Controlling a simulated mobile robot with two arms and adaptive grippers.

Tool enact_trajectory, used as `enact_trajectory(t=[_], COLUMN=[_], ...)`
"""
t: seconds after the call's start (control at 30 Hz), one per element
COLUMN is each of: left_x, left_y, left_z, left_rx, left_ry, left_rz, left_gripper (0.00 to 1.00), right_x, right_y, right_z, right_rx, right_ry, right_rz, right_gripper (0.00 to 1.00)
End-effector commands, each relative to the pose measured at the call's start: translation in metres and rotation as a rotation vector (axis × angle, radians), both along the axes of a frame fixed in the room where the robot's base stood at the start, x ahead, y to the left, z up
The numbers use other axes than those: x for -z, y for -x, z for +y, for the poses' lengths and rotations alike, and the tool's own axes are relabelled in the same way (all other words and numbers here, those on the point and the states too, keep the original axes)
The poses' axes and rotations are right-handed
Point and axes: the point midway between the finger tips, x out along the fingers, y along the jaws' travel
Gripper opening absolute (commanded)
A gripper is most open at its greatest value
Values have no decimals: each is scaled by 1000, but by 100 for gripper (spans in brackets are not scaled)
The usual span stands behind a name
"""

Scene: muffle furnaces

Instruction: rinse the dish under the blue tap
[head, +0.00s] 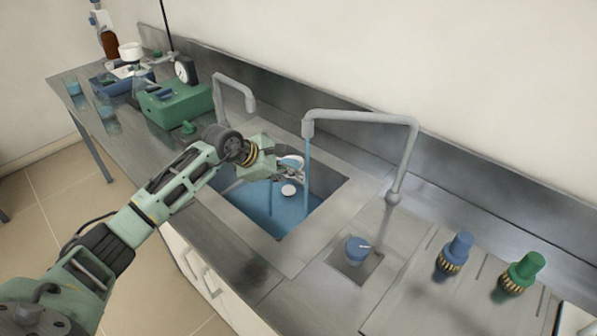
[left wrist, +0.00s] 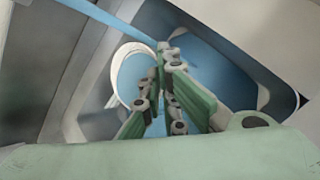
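My left gripper (head: 298,173) reaches over the sink (head: 325,215) from the left. Its fingers (left wrist: 163,55) look closed on the rim of a white round dish (left wrist: 122,70), though the contact is partly hidden. In the head view the dish (head: 291,160) shows behind the fingers, above the blue water. A grey tap (head: 365,117) arches over the sink, and a blue stream (head: 307,160) falls from its spout beside the fingertips. In the left wrist view the stream (left wrist: 115,20) runs down toward the dish and fingertips. My right gripper is out of view.
A small white disc (head: 288,190) shows lower in the sink. A blue knob (head: 357,246) stands on the counter in front of the tap. Blue (head: 459,246) and green (head: 524,268) fittings stand to the right. A second tap (head: 235,88) and a green device (head: 175,103) stand behind my arm.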

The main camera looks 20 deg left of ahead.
Motion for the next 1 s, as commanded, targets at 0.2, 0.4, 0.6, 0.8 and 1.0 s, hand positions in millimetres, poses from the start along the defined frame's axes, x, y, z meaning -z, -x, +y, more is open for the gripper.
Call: enact_trajectory(t=[0.2, 0.4, 0.6, 0.8, 1.0], left_x=[1, 1, 1, 1, 1], left_y=[2, 5, 7, 9, 11], left_z=[14, 25, 37, 49, 60], left_rx=[0, -1, -1, -1, -1], left_ry=[-1, 0, 0, 0, 0], left_rz=[-1, -1, -1, -1, -1], left_gripper=[0, 0, 0, 0, 0], right_x=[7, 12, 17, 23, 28], right_y=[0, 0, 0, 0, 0], right_z=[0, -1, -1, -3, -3], right_rx=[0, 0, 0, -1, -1], right_ry=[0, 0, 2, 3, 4], right_rz=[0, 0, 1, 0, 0], right_gripper=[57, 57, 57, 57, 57])
